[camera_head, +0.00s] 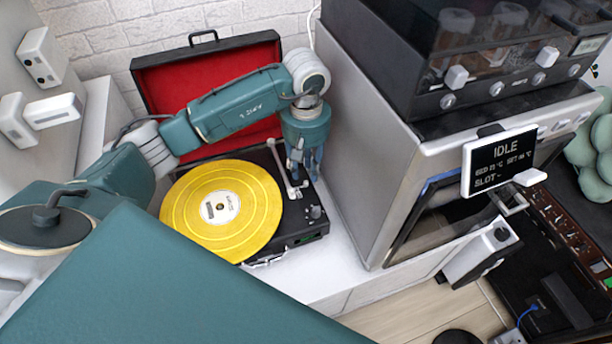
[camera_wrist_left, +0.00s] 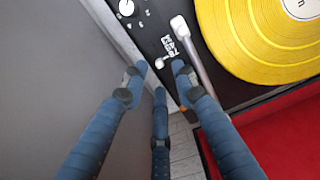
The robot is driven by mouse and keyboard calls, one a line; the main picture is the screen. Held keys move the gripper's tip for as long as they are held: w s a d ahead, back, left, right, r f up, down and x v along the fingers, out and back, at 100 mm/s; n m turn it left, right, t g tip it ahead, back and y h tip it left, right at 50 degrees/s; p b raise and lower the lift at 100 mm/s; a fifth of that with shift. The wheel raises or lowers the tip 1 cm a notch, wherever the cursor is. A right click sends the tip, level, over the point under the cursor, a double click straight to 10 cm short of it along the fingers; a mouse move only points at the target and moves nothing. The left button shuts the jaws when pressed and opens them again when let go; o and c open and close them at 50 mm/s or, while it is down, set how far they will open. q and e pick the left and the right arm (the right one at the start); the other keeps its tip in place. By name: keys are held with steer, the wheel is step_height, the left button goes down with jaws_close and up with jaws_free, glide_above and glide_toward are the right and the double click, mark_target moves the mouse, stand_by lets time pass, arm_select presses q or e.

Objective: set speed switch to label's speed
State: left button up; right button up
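A turntable (camera_head: 317,229) in a black case holds a yellow record (camera_head: 182,207) with a white centre label (camera_head: 220,206); the label's print is too small to read. In the left wrist view the yellow record (camera_wrist_left: 245,45) fills the upper right. A small pale switch knob (camera_wrist_left: 160,63) sits on the black deck beside white markings (camera_wrist_left: 170,45), left of the tonearm (camera_wrist_left: 190,50). My left gripper (camera_head: 302,176) points down over the deck's right side. In the left wrist view its fingers (camera_wrist_left: 158,76) are spread and empty, with the switch knob showing between them. My right gripper is out of view.
The red-lined lid (camera_head: 160,85) stands open behind. A grey machine (camera_head: 365,130) with a screen reading IDLE (camera_head: 500,160) stands close on the right of the turntable. A white counter edge (camera_head: 320,280) lies in front. A round knob (camera_wrist_left: 126,8) is also on the deck.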

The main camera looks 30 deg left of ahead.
mark_target(306, 182)
arm_select(q)
steer(key=shift+f, duration=2.25)
steer(key=shift+c, duration=0.3)
jaws_close()
